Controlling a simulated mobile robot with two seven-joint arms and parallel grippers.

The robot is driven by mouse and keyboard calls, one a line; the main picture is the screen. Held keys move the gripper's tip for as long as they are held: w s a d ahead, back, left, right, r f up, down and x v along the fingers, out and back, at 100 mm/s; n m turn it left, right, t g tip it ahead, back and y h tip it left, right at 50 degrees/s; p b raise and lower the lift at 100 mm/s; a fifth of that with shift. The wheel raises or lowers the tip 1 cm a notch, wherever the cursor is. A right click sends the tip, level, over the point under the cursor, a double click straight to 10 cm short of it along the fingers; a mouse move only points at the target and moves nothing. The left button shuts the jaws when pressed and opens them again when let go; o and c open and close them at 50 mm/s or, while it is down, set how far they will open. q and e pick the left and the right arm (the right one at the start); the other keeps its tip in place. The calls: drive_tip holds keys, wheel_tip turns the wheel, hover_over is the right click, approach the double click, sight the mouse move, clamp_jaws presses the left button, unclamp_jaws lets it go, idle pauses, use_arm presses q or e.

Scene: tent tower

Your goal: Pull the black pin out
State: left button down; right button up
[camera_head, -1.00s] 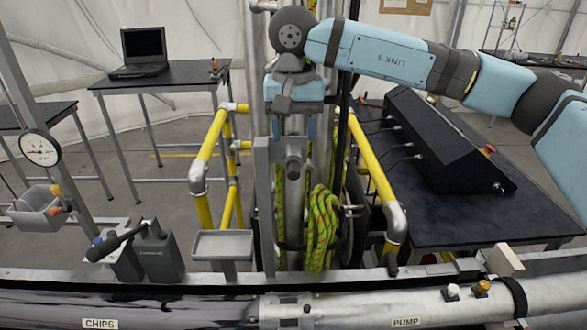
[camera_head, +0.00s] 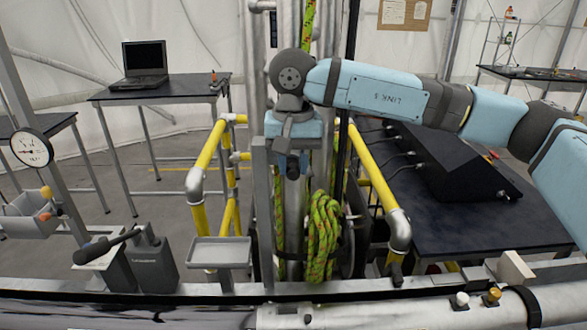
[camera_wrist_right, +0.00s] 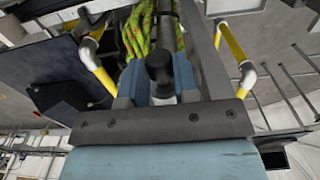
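The black pin (camera_head: 293,166) is a short dark cylinder with a rounded end at the top of the grey upright bracket in the middle of the head view. It also shows in the right wrist view (camera_wrist_right: 158,66). My right gripper (camera_head: 292,156) has come down over it from above, with its light blue fingers on either side of the pin. In the wrist view the fingers (camera_wrist_right: 158,84) flank the pin closely. I cannot tell whether they press on it. My left gripper is not in view.
A green rope coil (camera_head: 323,235) hangs right beside the bracket. Yellow railings (camera_head: 208,160) stand on both sides. A small grey tray (camera_head: 220,252) is at front left. A black console (camera_head: 450,165) sits on the right table, under my right arm.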

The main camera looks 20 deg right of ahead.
clamp_jaws()
drive_tip(key=shift+s, duration=0.1)
drive_tip(key=shift+s+a+b, duration=0.2)
drive_tip(key=shift+s+b, duration=0.1)
drive_tip(key=shift+s, duration=0.35)
drive_tip(key=shift+s+a+b, duration=0.2)
drive_tip(key=shift+s+b, duration=0.05)
drive_tip(key=shift+s, duration=0.35)
drive_tip(key=shift+s+a+b, duration=0.25)
drive_tip(key=shift+s+b, duration=0.1)
drive_tip(key=shift+s, duration=0.5)
drive_tip(key=shift+s+a+b, duration=0.2)
drive_tip(key=shift+s+b, duration=0.1)
drive_tip(key=shift+s, duration=0.55)
